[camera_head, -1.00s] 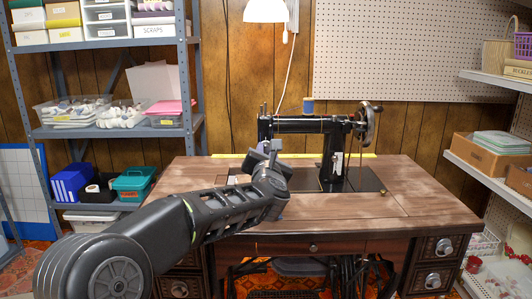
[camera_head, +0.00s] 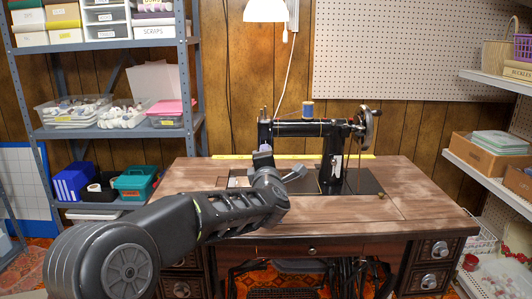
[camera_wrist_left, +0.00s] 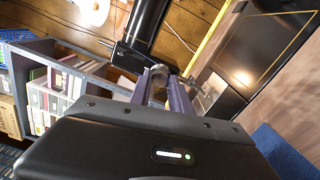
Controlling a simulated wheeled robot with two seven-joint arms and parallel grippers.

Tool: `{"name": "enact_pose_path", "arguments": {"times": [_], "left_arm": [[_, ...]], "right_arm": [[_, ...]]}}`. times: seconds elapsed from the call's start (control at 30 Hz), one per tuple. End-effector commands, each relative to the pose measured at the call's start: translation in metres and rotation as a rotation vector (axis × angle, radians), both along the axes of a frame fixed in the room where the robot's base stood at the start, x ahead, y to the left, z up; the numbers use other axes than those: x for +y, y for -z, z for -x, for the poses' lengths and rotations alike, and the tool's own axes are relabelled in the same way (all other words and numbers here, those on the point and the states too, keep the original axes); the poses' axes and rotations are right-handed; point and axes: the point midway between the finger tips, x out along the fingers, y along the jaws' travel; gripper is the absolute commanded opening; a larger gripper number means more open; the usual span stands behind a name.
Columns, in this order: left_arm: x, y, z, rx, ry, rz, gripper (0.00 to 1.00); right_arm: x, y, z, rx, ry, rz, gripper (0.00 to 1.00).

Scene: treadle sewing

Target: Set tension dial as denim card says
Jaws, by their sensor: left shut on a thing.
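The black sewing machine (camera_head: 300,128) stands on the wooden treadle table (camera_head: 415,200). My left gripper (camera_head: 263,152) is in front of the machine's left end and hides the tension dial in the head view. In the left wrist view, my gripper's two fingers (camera_wrist_left: 164,82) are shut on a small round metallic part, seemingly the tension dial (camera_wrist_left: 155,76), beside the black machine head (camera_wrist_left: 140,40). The dial's markings cannot be read. No denim card can be made out. My right gripper is not in view.
A yellow measuring strip (camera_head: 350,156) lies along the table's back edge. A blue thread spool (camera_head: 308,108) is on top of the machine, with the handwheel (camera_head: 367,124) at its right. The table's right side is clear. Shelves stand on both sides.

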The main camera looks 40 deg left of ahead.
Motion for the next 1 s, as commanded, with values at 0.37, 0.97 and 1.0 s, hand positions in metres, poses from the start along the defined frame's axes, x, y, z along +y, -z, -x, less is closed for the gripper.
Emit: {"name": "enact_pose_path", "arguments": {"times": [0.37,0.97,1.0], "left_arm": [[-0.001,-0.001,-0.001,0.205,0.001,-0.266,0.00],[-0.001,0.001,0.000,0.326,0.000,-0.427,0.00],[-0.001,0.001,0.000,0.326,0.000,-0.427,0.00]], "right_arm": [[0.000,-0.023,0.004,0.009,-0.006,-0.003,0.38],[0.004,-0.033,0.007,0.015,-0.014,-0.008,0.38],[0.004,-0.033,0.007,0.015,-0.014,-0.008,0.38]]}}
